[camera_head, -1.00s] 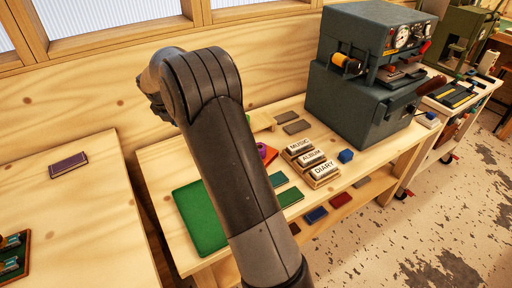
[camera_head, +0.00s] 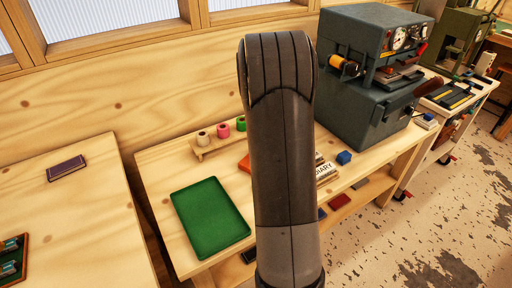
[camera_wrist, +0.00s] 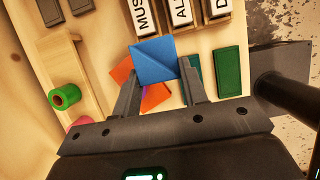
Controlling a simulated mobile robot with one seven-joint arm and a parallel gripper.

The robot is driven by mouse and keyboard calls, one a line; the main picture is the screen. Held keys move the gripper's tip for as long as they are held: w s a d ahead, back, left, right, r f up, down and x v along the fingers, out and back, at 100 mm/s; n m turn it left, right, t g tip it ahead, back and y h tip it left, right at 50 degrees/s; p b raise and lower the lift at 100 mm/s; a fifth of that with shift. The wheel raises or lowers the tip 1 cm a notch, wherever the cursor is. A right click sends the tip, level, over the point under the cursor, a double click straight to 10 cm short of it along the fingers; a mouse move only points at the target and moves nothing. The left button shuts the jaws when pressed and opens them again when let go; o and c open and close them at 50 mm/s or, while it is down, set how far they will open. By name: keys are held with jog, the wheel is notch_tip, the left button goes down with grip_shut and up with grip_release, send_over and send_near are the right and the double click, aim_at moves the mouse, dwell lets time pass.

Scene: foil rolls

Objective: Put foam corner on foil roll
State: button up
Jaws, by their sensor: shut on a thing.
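In the wrist view, my gripper (camera_wrist: 158,82) is shut on a flat blue piece (camera_wrist: 153,60) with diagonal seams, which looks like the foam corner. One finger is on each side of it. Orange pieces (camera_wrist: 122,70) show behind and below it; I cannot tell the gap between them. In the head view my arm hides the gripper and the blue piece. Foil rolls stand on a small wooden rack: a tan one (camera_head: 203,137), a pink one (camera_head: 223,130) and a green one (camera_head: 241,124). The green roll also shows in the wrist view (camera_wrist: 65,96).
A green tray (camera_head: 210,217) lies on the bench left of my arm. Labelled blocks (camera_wrist: 183,12) and dark green pads (camera_wrist: 228,72) lie near the gripper. A blue cube (camera_head: 344,157) and a large grey machine (camera_head: 362,85) are to the right.

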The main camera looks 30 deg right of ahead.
jog(key=w+a+f, duration=0.4)
jog(key=w, duration=0.1)
jog(key=w+a+f, duration=0.2)
jog(key=w, duration=0.1)
jog(key=shift+w+f, duration=0.1)
jog(key=shift+w, duration=0.1)
jog(key=shift+f, duration=2)
jog(key=shift+f, duration=0.1)
jog(key=o, duration=0.9)
